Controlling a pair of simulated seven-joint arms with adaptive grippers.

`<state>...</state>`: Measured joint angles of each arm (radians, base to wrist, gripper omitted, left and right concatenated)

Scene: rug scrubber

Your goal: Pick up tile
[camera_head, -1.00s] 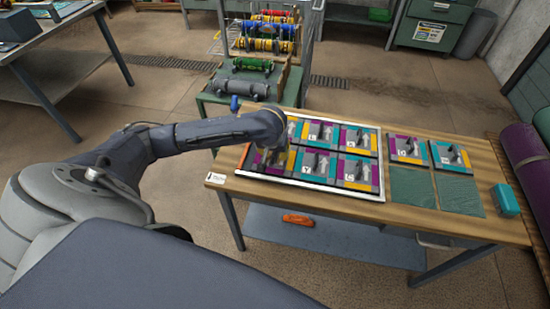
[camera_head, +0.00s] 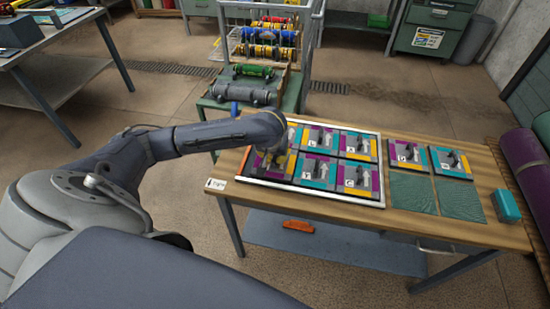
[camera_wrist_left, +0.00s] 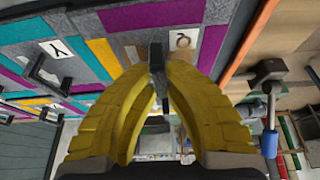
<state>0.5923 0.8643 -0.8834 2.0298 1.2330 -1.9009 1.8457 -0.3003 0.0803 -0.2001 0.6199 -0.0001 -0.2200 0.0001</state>
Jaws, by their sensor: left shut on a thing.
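Patchwork carpet tiles, each with a black handle and a letter card, lie in a white-edged tray (camera_head: 330,195) on the wooden table. My left gripper (camera_head: 273,158) reaches down over the tray's near-left tile (camera_head: 284,174), partly hiding it. In the left wrist view its yellow fingers (camera_wrist_left: 157,62) close on the dark handle of a tile (camera_wrist_left: 140,18) marked with a Q-like letter. I cannot tell whether that tile is off the tray. Two more tiles, one (camera_head: 407,153) beside another (camera_head: 450,162), lie right of the tray. My right gripper is not in view.
Two bare green squares (camera_head: 412,191) lie in front of the right-hand tiles, with a teal block (camera_head: 507,206) at the table's right end. A cart with rollers (camera_head: 245,94) stands behind the table.

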